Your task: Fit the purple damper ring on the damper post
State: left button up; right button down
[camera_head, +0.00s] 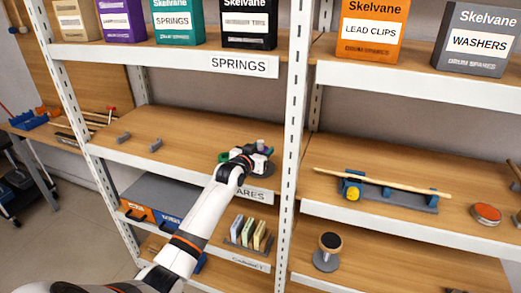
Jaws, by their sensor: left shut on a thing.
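My left gripper (258,160) reaches in over the middle shelf of the left rack, near its right upright. It is shut, and a small purple piece (262,145), which looks like the damper ring, shows right at its fingers. A dark fixture and a green part (224,156) sit around the gripper on the shelf. The gripper and wrist cover most of this spot. I cannot make out the damper post, or whether the ring is around it or apart from it. My right gripper is not in view.
The white rack upright (292,120) stands just right of the gripper. A stick on a blue-and-grey stand (385,190) is to the right.

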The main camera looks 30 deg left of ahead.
pick_arm(q)
jog(key=o, duration=1)
jog(key=shift+s, duration=0.1)
jog(key=b+v, duration=0.1)
jog(key=v, duration=1)
jog(key=shift+s+d, duration=0.1)
jog(key=shift+s, duration=0.3)
